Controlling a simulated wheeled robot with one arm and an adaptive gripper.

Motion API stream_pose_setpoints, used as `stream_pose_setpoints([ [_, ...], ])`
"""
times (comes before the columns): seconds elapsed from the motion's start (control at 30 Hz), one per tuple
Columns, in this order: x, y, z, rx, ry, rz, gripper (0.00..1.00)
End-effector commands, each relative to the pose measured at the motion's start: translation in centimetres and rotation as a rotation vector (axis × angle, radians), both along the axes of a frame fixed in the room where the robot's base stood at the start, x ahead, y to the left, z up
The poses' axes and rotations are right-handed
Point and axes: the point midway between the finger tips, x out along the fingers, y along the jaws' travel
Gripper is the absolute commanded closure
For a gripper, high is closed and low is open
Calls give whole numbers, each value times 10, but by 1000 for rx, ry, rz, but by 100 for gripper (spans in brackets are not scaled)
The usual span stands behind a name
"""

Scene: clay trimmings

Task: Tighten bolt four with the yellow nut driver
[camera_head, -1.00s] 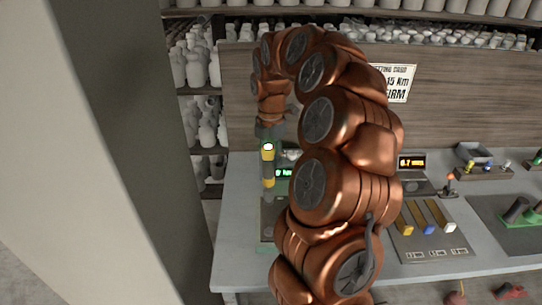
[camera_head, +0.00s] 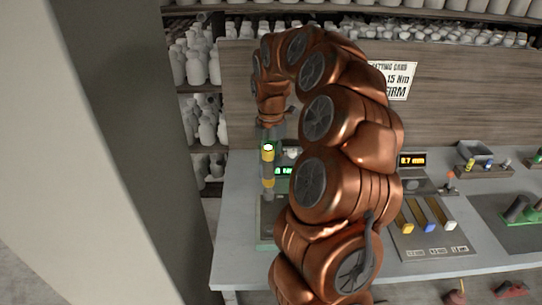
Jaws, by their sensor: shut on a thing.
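My gripper (camera_head: 268,143) points straight down at the left of the bench. It is shut on the yellow nut driver (camera_head: 268,168), which hangs upright with its grey shaft downward. Below the tip is a grey and green fixture (camera_head: 268,230), largely hidden by my arm. I cannot make out bolt four or tell whether the driver's tip touches anything. A small green display (camera_head: 284,171) sits just right of the driver, partly hidden by my arm.
The bench (camera_head: 238,225) carries a panel (camera_head: 434,243) with yellow, blue and white bars, and an orange display (camera_head: 412,160). A setting card (camera_head: 401,82) hangs on the back board. Shelves of pale bottles stand behind. Bare bench lies at the left front.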

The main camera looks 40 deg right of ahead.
Motion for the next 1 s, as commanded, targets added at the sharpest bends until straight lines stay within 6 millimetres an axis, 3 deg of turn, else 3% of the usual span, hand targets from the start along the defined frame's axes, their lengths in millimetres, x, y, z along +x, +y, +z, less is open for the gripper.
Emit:
stream_pose_setpoints([
  [1.0, 0, 0, -7, 0, 1, 0, 100],
])
